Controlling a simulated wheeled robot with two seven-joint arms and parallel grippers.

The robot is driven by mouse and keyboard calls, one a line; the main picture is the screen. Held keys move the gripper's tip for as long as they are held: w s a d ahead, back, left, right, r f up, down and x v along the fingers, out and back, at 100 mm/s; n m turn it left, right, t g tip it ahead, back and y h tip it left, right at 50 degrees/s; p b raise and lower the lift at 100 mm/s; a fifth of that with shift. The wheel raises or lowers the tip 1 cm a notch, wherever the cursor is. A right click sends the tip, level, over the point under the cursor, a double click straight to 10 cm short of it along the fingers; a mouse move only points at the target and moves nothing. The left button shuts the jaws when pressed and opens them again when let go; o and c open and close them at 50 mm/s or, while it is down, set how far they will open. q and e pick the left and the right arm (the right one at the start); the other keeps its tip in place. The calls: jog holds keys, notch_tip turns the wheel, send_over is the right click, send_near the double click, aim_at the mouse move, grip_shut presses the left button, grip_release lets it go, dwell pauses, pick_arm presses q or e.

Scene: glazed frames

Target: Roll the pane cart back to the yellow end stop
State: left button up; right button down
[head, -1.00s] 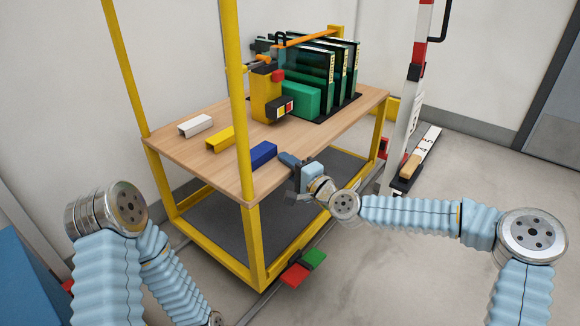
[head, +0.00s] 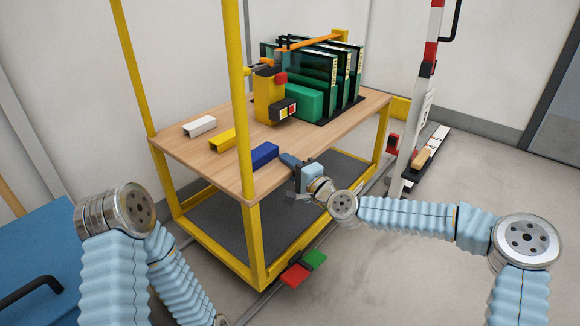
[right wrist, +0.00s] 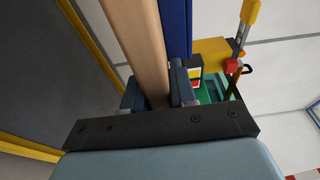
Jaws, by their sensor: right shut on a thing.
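The pane cart (head: 253,235) is a yellow frame with a wooden top (head: 185,150), standing on a floor rail. Dark green-edged panes (head: 318,72) stand upright in a rack at its far end. My right gripper (head: 292,172) is at the near long edge of the top, beside the blue block (head: 265,155). In the right wrist view its fingers (right wrist: 157,97) straddle the wooden edge, shut on it. A yellow block (head: 401,107) shows behind the cart's far right leg; I cannot tell whether it is the end stop. My left gripper is outside the frame.
A red and white post (head: 413,120) stands right of the cart. A low white-topped strip (head: 430,155) lies beside it. Red (head: 294,275) and green (head: 314,259) pedals jut out at the cart's base. A blue cabinet (head: 45,245) is at left. Floor at right is clear.

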jog(key=shift+f, duration=0.1)
jog(key=c, duration=0.8)
grip_release()
jog(key=shift+s, duration=0.1)
jog(key=p+v, duration=0.1)
jog(key=v, duration=1.2)
jog(key=shift+s+d+p, duration=0.25)
jog(key=shift+p, duration=0.05)
jog(key=shift+c, duration=0.6)
